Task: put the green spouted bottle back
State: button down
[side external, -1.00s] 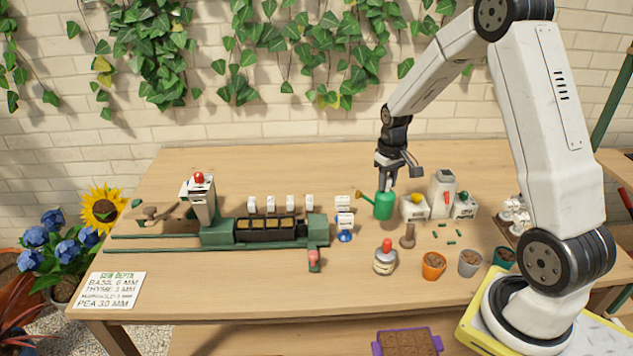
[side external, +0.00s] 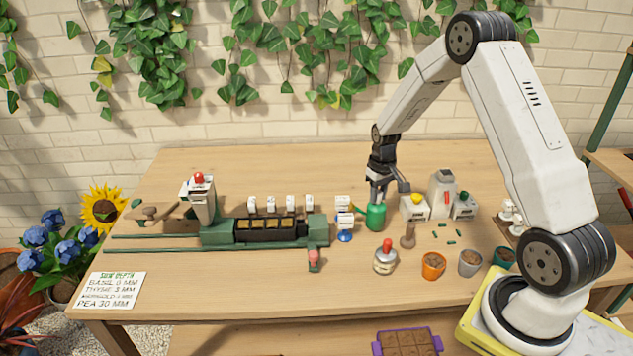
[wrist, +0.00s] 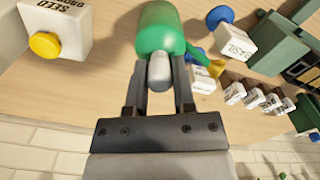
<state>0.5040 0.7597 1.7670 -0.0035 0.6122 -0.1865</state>
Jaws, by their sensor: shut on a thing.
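The green spouted bottle (side external: 376,217) is upright at the back middle of the table, just right of the white and blue stand. My gripper (side external: 379,194) comes down on it from above and is shut on its top part. In the wrist view the green bottle (wrist: 160,27) lies beyond the fingertips, and my gripper (wrist: 159,75) has a finger on each side of its grey neck. A yellow-green spout end shows right of the fingers there. I cannot tell whether the bottle's base touches the table.
White boxes with a yellow knob (side external: 414,207) and a green knob (side external: 464,207) stand close on the right. The green seeder machine (side external: 265,229) is to the left. A red-topped jar (side external: 385,260) and an orange pot (side external: 433,265) are in front. The table behind is clear.

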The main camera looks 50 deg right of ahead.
jog(key=shift+f, duration=0.2)
jog(key=shift+f, duration=0.6)
jog(key=shift+c, duration=2.2)
grip_release()
notch_tip(320, 180, up, 13)
jog(key=shift+a, duration=0.15)
jog(key=s+a+n+t, duration=0.1)
jog(key=s+a, duration=0.3)
jog(key=a, duration=0.3)
jog(key=s+a+n, duration=0.1)
jog(key=s+a, duration=0.3)
jog(key=a, duration=0.3)
jog(key=s+a+f+n+t, duration=0.1)
jog(key=s+a, duration=0.3)
jog(key=a, duration=0.4)
jog(key=shift+n+t, duration=0.3)
